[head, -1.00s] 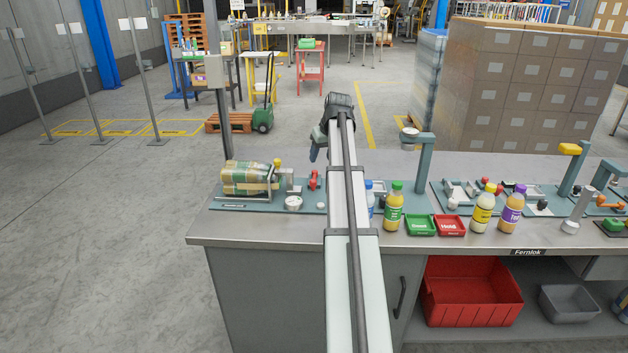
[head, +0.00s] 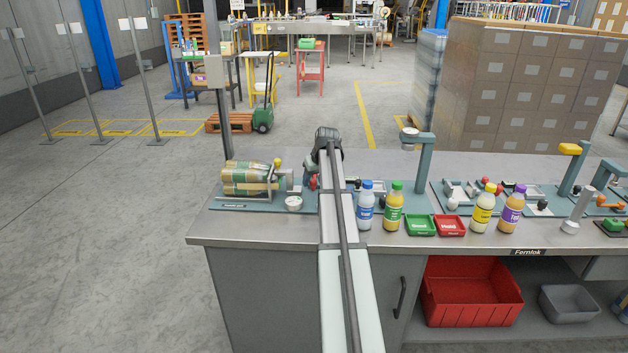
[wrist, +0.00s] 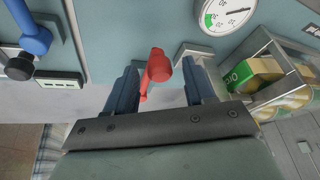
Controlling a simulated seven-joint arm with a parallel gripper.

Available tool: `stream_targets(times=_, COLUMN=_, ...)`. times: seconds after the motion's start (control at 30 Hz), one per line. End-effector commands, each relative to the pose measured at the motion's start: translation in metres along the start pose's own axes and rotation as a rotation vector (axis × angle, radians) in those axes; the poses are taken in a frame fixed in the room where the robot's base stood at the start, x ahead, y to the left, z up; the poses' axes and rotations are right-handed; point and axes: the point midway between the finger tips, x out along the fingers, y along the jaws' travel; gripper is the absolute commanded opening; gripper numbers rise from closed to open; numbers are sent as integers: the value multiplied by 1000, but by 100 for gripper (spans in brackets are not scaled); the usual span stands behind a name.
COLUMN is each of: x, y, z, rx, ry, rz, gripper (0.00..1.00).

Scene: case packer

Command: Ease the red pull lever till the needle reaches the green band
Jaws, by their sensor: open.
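The red pull lever (wrist: 160,66) stands between the two fingers of my gripper (wrist: 160,80) in the wrist view. The fingers are open, with a gap on each side of the lever. In the head view the red lever (head: 313,184) shows only partly, beside my arm, and my gripper's fingers are mostly hidden. The round white gauge (wrist: 228,14) is at the top of the wrist view. Its dark needle points to the right, away from the green band on the dial's left side. The gauge (head: 293,203) also shows in the head view.
A rack with packed goods (wrist: 262,78) stands close to the right finger in the wrist view. A blue lever (wrist: 34,38) and black knob (wrist: 18,66) are at the left. In the head view, bottles (head: 392,208) stand right of my arm.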

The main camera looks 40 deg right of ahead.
Motion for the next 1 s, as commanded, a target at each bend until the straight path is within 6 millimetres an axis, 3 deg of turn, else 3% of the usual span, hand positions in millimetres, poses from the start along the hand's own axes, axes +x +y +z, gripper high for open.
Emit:
stream_targets(times=0.27, x=1, y=0, z=0, rx=0, ry=0, rz=0, gripper=54)
stream_targets(times=0.83, x=1, y=0, z=0, rx=0, ry=0, rz=-1, gripper=0)
stream_targets(times=1.0, x=1, y=-1, z=0, rx=0, ry=0, rz=-1, gripper=0)
